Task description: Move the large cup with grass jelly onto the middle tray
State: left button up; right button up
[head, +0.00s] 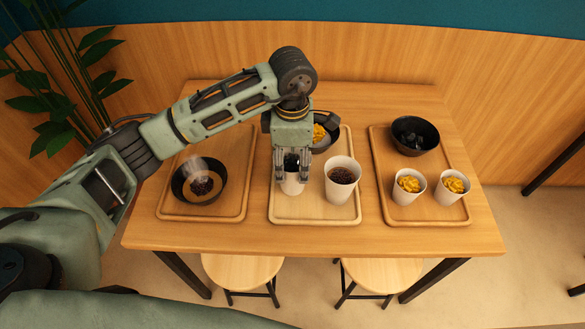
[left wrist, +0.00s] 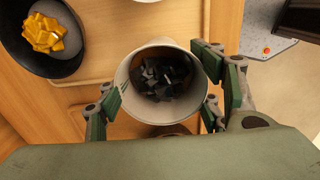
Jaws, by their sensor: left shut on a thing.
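The white cup with dark grass jelly cubes (left wrist: 165,86) is upright between the fingers of my left gripper (left wrist: 160,106). In the head view this cup (head: 292,187) is at the front left part of the middle tray (head: 315,218), with the fingers around its rim. My left gripper (head: 292,172) is shut on it. I cannot tell whether the cup's base touches the tray. Part of the cup is hidden behind the fingers. My right gripper is not in view.
Another white cup with dark brown filling (head: 342,184) stands close on the right. A black bowl with yellow topping (head: 322,138) is behind. The left tray (head: 177,212) holds a steaming black bowl (head: 199,183). The right tray (head: 440,218) holds a dark bowl and two yellow-topped cups.

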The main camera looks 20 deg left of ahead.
aim_at(291, 186)
pick_arm(q)
notch_tip(291, 186, down, 4)
jog(key=shift+r+p, duration=0.1)
jog(key=shift+p, duration=0.35)
jog(key=shift+f, duration=0.25)
jog(key=o, duration=1.7)
jog(key=shift+o, duration=1.1)
jog(key=shift+r, duration=0.1)
